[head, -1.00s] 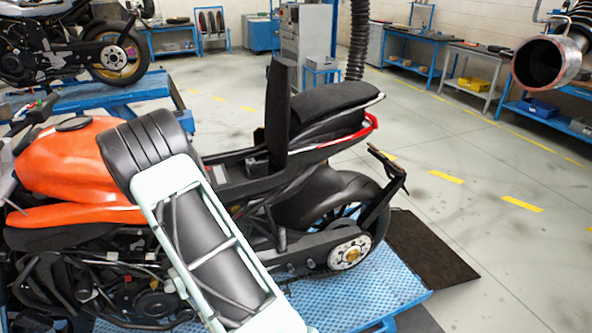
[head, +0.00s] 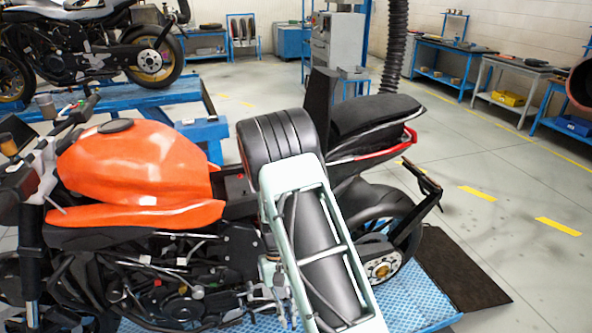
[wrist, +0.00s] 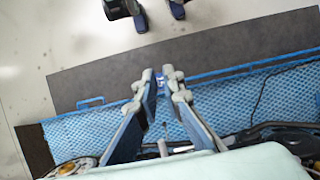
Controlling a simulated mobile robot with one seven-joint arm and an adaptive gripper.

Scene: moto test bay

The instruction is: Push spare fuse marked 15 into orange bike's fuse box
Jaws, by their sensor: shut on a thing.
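The orange bike (head: 130,165) stands side-on in the head view, with a black panel (head: 320,105) upright in front of its tail seat. A dark opening (head: 236,184) shows between tank and panel, partly behind my arm. I cannot make out the fuse box in either view. In the wrist view my gripper (wrist: 164,75) is shut on a small blue piece, the fuse (wrist: 166,72), at its fingertips. Its marking is too small to read.
The bike stands on a blue mesh stand (head: 415,290) with a dark mat (head: 462,272) beside it. Another bike (head: 95,50) on a blue lift is at the back left. Benches (head: 440,65) line the far wall. The floor at the right is clear.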

